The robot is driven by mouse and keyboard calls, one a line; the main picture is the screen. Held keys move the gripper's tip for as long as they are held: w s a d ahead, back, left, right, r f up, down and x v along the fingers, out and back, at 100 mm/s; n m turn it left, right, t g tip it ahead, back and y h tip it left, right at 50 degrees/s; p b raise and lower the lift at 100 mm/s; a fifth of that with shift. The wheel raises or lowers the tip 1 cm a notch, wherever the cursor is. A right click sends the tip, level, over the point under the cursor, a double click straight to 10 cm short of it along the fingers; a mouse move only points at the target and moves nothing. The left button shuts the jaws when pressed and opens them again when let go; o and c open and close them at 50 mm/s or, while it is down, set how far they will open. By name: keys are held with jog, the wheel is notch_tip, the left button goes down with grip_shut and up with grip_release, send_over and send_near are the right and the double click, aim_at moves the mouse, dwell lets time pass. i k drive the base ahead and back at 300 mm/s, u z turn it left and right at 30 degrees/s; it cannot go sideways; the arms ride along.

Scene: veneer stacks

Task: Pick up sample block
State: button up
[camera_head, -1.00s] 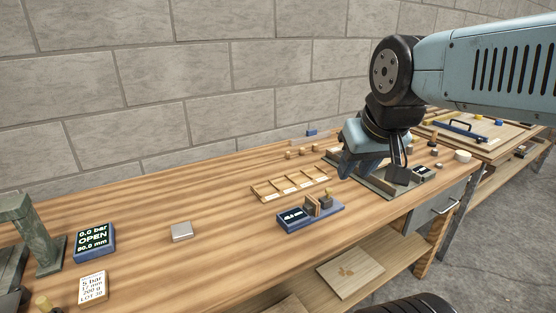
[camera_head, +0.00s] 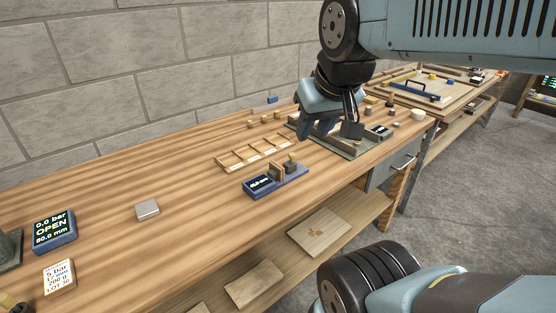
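I cannot tell for certain which piece is the sample block. Several small wooden blocks lie at the bench's back, one a light block (camera_head: 264,119). A thin brown piece (camera_head: 276,172) stands upright in a blue gauge (camera_head: 262,186) with a lit display. My gripper (camera_head: 330,130) points down over a grey-green tray (camera_head: 358,150) at the bench's right end. Its blue-grey and dark parts hide some of the tray. The gap between its fingertips, and anything between them, cannot be made out.
A slatted wooden rack (camera_head: 254,153) lies left of my gripper. A metal plate (camera_head: 147,210), an "OPEN" display (camera_head: 54,232) and a label card (camera_head: 59,276) are at the left. Boards lie on the shelf below. A stone wall stands behind. The bench's middle left is clear.

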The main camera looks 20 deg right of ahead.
aim_at(280, 170)
jog(key=z, duration=0.9)
jog(key=k, duration=1.5)
jog(key=u, duration=0.9)
jog(key=i, duration=1.05)
